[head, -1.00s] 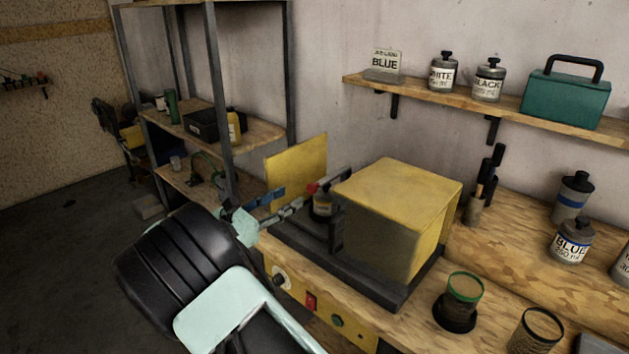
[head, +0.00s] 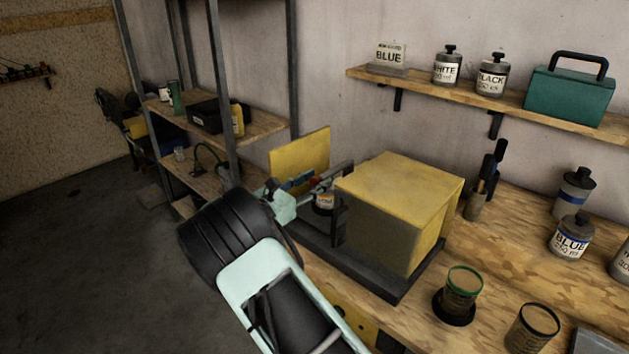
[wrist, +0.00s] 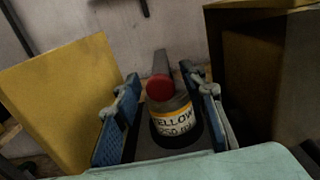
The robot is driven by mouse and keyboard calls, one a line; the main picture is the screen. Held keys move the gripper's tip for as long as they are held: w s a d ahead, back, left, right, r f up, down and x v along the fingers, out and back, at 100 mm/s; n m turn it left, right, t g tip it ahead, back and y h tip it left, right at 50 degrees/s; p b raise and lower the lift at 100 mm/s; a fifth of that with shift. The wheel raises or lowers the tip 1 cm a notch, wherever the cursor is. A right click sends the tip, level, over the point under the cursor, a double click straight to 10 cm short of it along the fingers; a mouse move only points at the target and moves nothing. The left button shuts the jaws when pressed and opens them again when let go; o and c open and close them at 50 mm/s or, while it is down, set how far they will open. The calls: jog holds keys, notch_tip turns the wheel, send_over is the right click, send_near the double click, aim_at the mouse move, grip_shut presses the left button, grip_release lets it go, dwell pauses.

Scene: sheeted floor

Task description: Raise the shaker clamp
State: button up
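The shaker is a yellow box (head: 400,185) on a dark base, with a yellow panel (head: 300,160) standing at its left. Inside is a can labelled YELLOW (wrist: 172,122), mostly hidden by my gripper in the head view. A red round piece (wrist: 160,88) sits over the can's top, with a grey bar (wrist: 161,62) behind it; this looks like the clamp, lowered on the can. My gripper (head: 310,184) reaches into the gap between panel and box. In the wrist view its blue fingers (wrist: 163,108) are apart, either side of the can and red piece; I cannot tell any contact.
The yellow panel and box wall stand close on either side of my gripper. A cup with a green rim (head: 463,290), another cup (head: 532,328) and a BLUE can (head: 571,237) stand on the bench at right. A metal-post shelf (head: 215,100) stands behind at left.

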grip_shut()
dwell(0.3)
